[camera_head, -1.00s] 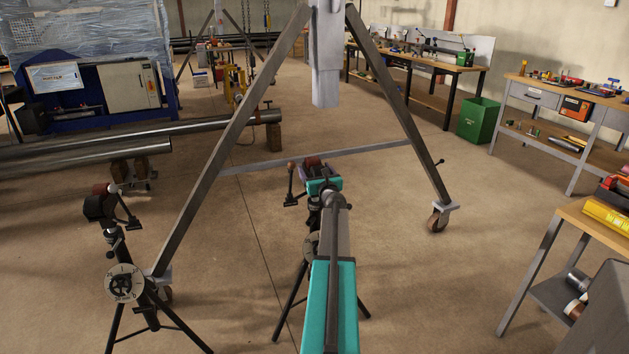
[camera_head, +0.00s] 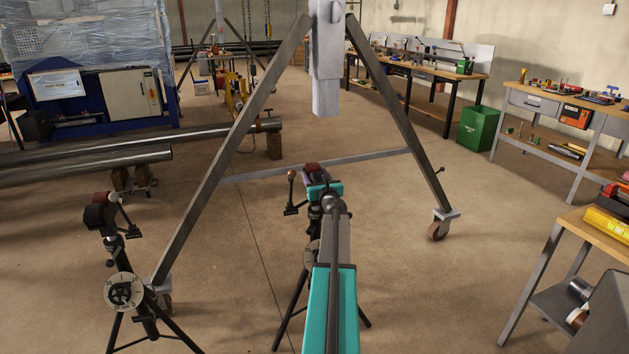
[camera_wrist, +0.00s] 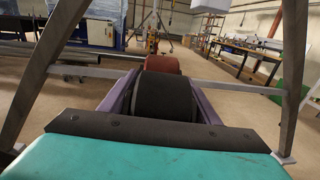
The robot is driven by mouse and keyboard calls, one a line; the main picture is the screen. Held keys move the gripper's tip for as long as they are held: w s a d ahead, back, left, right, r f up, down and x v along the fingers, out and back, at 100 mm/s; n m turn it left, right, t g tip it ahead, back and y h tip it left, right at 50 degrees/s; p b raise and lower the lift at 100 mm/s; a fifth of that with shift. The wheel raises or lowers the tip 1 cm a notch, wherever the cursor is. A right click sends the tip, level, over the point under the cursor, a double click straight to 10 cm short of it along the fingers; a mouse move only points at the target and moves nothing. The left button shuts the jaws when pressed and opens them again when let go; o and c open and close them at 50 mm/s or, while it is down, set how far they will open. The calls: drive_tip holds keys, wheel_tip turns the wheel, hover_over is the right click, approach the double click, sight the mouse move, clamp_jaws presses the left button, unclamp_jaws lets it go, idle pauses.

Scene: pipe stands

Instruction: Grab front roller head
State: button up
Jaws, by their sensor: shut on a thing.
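The roller head (camera_head: 312,171) sits on top of a black tripod stand, straight ahead of my arm. In the wrist view it shows a dark roller (camera_wrist: 164,97) in front of a red-brown one (camera_wrist: 162,64), between purple side plates (camera_wrist: 208,107). My teal gripper (camera_head: 325,189) is at its near side and is shut on it. The gripper's teal body and dark plate hide the near edge of the head. A second roller head (camera_head: 101,211), dark with a red-brown roller, stands on another tripod at the left, apart from my gripper.
A grey A-frame gantry (camera_head: 222,165) straddles the area, with its crossbar behind the roller head. A lever handle (camera_head: 291,188) sticks up left of the head. Long steel pipes (camera_head: 80,166) lie at left. A workbench (camera_head: 595,228) is at right. Floor at centre right is clear.

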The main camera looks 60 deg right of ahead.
wheel_tip(320, 180, up, 9)
drive_tip(key=p, duration=0.1)
drive_tip(key=shift+p, duration=0.4)
drive_tip(key=shift+s, duration=0.15)
idle(0.4)
